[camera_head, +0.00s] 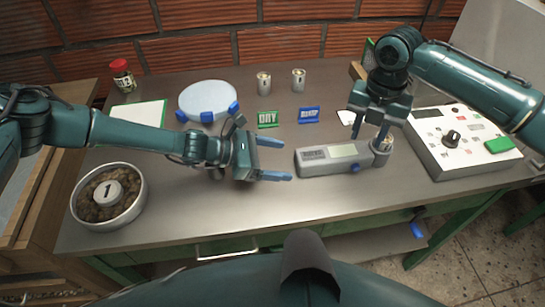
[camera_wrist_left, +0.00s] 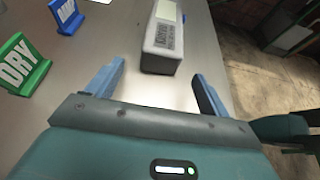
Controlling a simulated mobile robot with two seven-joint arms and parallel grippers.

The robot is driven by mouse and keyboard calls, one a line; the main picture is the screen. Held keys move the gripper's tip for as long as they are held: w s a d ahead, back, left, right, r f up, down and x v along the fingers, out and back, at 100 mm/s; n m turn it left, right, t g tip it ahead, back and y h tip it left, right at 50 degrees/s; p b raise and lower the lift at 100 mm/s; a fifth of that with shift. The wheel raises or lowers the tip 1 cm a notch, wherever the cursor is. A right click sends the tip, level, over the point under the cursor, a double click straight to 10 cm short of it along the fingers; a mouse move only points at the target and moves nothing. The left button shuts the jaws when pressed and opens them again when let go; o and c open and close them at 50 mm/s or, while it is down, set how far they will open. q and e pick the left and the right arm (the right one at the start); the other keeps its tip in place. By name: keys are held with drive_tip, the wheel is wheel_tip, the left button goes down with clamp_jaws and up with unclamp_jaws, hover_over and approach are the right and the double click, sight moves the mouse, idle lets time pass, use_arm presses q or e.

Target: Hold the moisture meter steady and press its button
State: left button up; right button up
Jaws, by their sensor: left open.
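The moisture meter (camera_head: 318,161) is a long grey box lying on the metal table, with a pale display on top, a blue button (camera_head: 355,168) on its near side and a round cup (camera_head: 381,157) at its right end. My left gripper (camera_head: 287,160) is open and empty, just left of the meter's left end, fingers pointing at it. In the left wrist view the meter (camera_wrist_left: 161,50) lies ahead, in line with the gap between the fingers (camera_wrist_left: 160,80). My right gripper (camera_head: 368,138) hangs fingers down over the meter's right end, fingers apart; contact is unclear.
A green DRY sign (camera_head: 267,119) and a blue sign (camera_head: 309,115) stand behind the meter. A white control box (camera_head: 450,155) is at the right. A bowl of beans (camera_head: 140,215), round scale (camera_head: 208,97) and two cans (camera_head: 264,82) are also on the table. The front middle is clear.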

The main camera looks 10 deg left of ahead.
sight(296, 161)
use_arm(q)
drive_tip(key=shift+x, duration=3.2)
drive_tip(key=shift+r, duration=0.1)
drive_tip(key=shift+c, duration=0.4)
drive_tip(key=c, duration=1.2)
drive_tip(key=shift+c, duration=0.2)
use_arm(e)
clamp_jaws()
